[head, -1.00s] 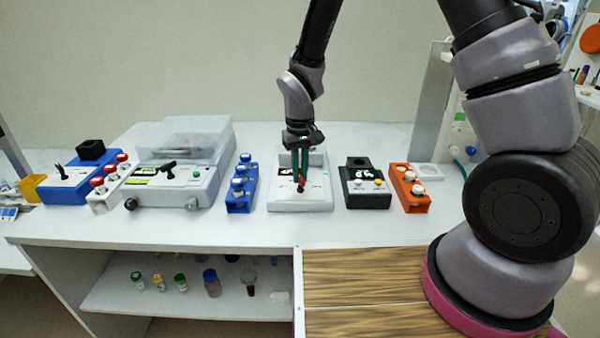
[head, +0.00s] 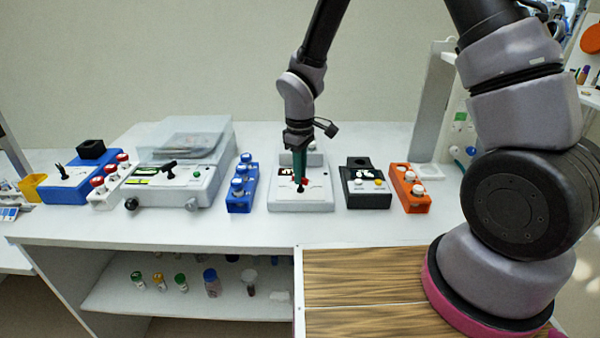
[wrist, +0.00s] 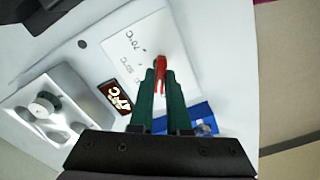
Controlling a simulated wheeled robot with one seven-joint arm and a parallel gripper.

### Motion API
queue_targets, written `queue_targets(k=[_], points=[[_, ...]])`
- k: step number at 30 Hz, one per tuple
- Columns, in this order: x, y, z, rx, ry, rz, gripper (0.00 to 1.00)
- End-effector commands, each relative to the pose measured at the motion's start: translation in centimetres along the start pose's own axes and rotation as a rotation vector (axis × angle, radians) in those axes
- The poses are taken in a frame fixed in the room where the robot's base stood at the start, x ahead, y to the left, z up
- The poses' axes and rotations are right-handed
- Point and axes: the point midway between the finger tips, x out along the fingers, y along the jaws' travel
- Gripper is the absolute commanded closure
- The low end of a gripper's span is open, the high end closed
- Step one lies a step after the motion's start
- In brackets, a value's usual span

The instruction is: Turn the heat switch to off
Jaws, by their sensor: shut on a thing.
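The heat switch is a small red lever (wrist: 162,76) on the sloped panel of a white heater unit (head: 280,204). The unit has a dark lit display (wrist: 115,97) and printed temperature marks, one reading 70°C. My gripper (wrist: 161,83) has its green fingers closed around the red lever in the wrist view. In the head view my gripper (head: 300,179) points down onto the panel, and its fingers are seen almost edge-on. The fingers hide part of the lever and some panel marks, so I cannot tell which mark it points to.
A blue rack with capped vials (head: 240,185) stands left of the heater. A black device (head: 366,186) and an orange rack (head: 411,190) stand to the right. A grey machine with a clear lid (head: 180,165) is farther left. The bench front is clear.

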Motion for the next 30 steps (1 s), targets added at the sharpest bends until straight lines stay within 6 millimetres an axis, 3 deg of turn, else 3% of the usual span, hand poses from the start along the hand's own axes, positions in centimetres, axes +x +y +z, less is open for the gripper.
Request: queue_targets(k=[9,25,27,28,30], points=[[0.06,-0.01,0.09,-0.127,-0.002,-0.001,1.00],[0.08,-0.03,0.12,-0.153,-0.003,-0.001,1.00],[0.08,-0.02,0.11,-0.153,-0.003,-0.001,0.66],[0.07,-0.03,0.11,-0.153,-0.003,-0.001,0.55],[0.06,-0.03,0.09,-0.153,-0.002,0.000,0.55]])
